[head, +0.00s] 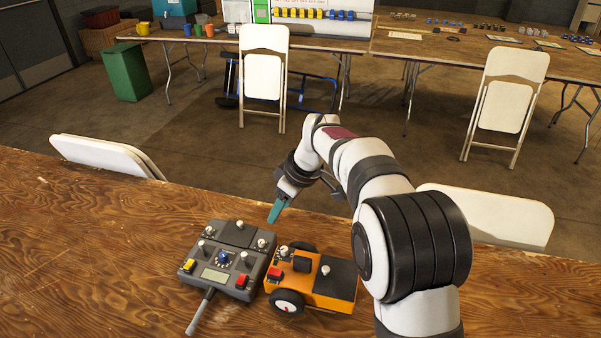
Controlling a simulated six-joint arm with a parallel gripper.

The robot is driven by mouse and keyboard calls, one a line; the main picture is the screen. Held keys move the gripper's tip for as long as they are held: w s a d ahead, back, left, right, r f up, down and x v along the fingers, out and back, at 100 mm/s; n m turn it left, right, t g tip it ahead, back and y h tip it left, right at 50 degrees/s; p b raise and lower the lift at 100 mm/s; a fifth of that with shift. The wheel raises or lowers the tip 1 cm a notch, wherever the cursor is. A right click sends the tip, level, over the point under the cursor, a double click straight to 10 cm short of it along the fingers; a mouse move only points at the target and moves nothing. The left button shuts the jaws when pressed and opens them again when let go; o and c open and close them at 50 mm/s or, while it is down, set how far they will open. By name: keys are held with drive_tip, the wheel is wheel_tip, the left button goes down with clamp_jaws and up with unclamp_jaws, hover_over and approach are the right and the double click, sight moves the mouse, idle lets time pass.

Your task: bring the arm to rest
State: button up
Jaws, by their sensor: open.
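My arm reaches forward over the wooden table (110,250) from the lower right. My gripper (272,218) has teal fingers and points down near the far edge of the table. It is open, and I see nothing between its fingers. It is above and just behind a dark grey remote controller (228,258), apart from it as far as I can tell. An orange wheeled car (322,292) sits to the right of the controller, partly beside my arm.
White folding chairs (105,156) and (490,215) stand at the table's far side. The left part of the table is clear. Farther back are two more tables (480,58) with small items, more chairs and a green bin (124,72).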

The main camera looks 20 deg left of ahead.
drive_tip(key=s+d+r+m+h, duration=0.1)
drive_tip(key=s+d+r+m, duration=0.2)
drive_tip(key=s+d+m, duration=0.4)
drive_tip(key=s+d+r+m, duration=0.2)
drive_tip(key=s+d+r, duration=0.1)
drive_tip(key=s+d, duration=0.4)
drive_tip(key=s+d+f+m, duration=0.1)
drive_tip(key=s+d+m, duration=0.2)
drive_tip(key=s, duration=0.3)
drive_tip(key=s+d+f+m+g+h, duration=0.1)
drive_tip(key=s+d+m, duration=0.2)
drive_tip(key=s, duration=0.3)
drive_tip(key=s+d+f+m, duration=0.2)
drive_tip(key=s+d+m, duration=0.2)
drive_tip(key=s+m, duration=0.1)
drive_tip(key=shift+s+m+h, duration=0.3)
drive_tip(key=shift+s, duration=0.55)
drive_tip(key=shift+d, duration=0.1)
